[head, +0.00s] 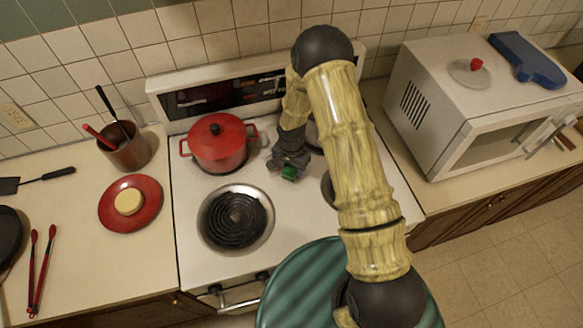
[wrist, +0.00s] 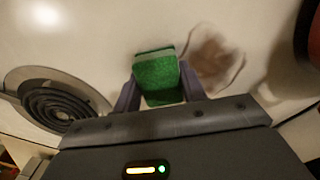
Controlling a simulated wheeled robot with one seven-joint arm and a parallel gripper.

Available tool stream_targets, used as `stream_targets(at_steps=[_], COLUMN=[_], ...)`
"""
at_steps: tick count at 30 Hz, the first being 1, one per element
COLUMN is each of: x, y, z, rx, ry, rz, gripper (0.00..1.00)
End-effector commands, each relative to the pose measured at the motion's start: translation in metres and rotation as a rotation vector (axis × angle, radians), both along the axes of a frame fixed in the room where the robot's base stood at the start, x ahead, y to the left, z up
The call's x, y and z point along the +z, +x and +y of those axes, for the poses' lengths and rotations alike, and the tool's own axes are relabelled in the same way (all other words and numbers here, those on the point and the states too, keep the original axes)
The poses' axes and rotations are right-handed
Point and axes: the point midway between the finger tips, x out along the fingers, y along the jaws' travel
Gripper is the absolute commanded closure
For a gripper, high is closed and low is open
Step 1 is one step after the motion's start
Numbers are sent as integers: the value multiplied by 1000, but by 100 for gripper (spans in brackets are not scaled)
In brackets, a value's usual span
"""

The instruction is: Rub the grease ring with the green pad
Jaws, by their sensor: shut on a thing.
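My gripper (wrist: 157,92) is shut on the green pad (wrist: 157,75), with a finger on each side of it. In the head view my gripper (head: 289,165) is over the stove top, right of the red pot, and a bit of the green pad (head: 289,173) shows beneath it. The grease ring (wrist: 215,64) is a blurry brown smear on the pale stove top, close to the right of the pad in the wrist view. I cannot tell whether the pad touches the surface. In the head view I cannot make out the ring clearly near my gripper.
The red lidded pot (head: 219,148) stands to the left of my gripper on the stove (head: 197,262). A bare coil burner (head: 236,219) is in front. A red plate (head: 131,222) and utensil crock (head: 124,146) are on the left counter. A microwave (head: 420,120) stands right.

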Motion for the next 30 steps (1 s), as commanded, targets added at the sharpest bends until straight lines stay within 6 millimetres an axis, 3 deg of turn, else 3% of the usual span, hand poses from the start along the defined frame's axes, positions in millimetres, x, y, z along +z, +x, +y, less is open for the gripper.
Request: stream_targets(at_steps=[8,22,30], x=[-2,-1,0], y=[2,33,35], z=[0,7,7], rx=[-1,1,0], ry=[-1,0,0], rz=[-1,-1,0], gripper=[80,80,80])
